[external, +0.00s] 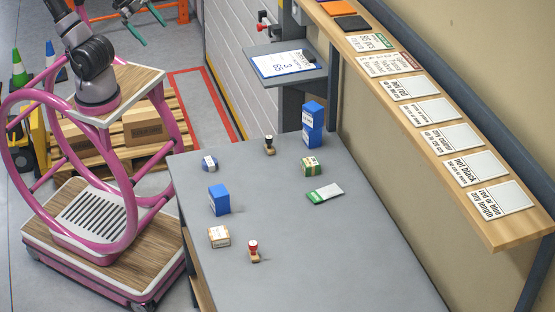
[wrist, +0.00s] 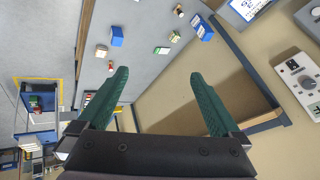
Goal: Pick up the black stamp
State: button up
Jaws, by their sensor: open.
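The black stamp (external: 269,144), with a dark handle and a light brown base, stands upright on the grey table (external: 300,240) near its back edge. It stands left of two stacked blue boxes (external: 313,122). In the wrist view the small stamp (wrist: 179,11) near the top edge, beside the blue boxes, appears to be the same one. My gripper (external: 152,32) is at the top left of the external view, well away from the table. Its green fingers (wrist: 160,74) are spread apart with nothing between them.
A wooden shelf (external: 510,237) with cards runs along the right wall.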

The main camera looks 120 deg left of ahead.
jog(key=c, duration=0.5)
